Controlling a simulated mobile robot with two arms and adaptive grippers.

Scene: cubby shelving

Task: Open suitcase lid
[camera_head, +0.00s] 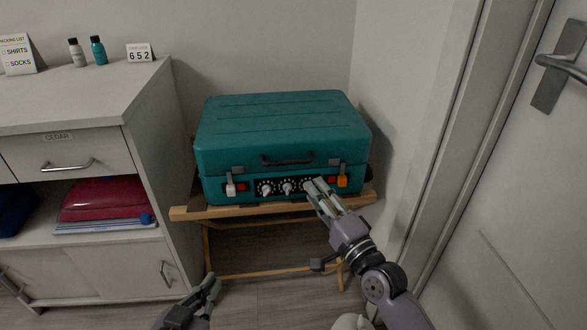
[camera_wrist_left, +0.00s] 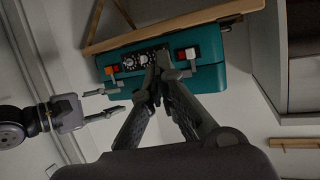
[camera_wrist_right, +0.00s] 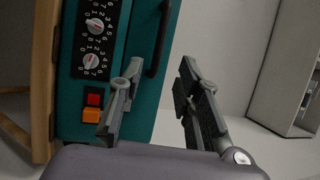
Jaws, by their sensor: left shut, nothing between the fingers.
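A teal suitcase (camera_head: 283,135) stands on a wooden rack with its lid down. Its front has a dark handle (camera_head: 287,160), a black panel of number dials (camera_head: 287,188), a left latch with a white tab (camera_head: 231,189) and a right latch with an orange tab (camera_head: 342,181). Each has a red piece beside it. My right gripper (camera_head: 318,187) is open and empty in front of the panel's right part; its fingers (camera_wrist_right: 158,85) straddle no object. My left gripper (camera_head: 213,286) is shut and empty, low in front of the rack; its closed fingertips (camera_wrist_left: 160,62) overlap the suitcase in the left wrist view.
The wooden rack (camera_head: 190,212) juts out under the suitcase. A white cabinet (camera_head: 150,130) stands at left, with a card reading 652 (camera_head: 140,52), two small bottles and a packing list on top. A wall and a door with a metal handle (camera_head: 562,66) bound the right.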

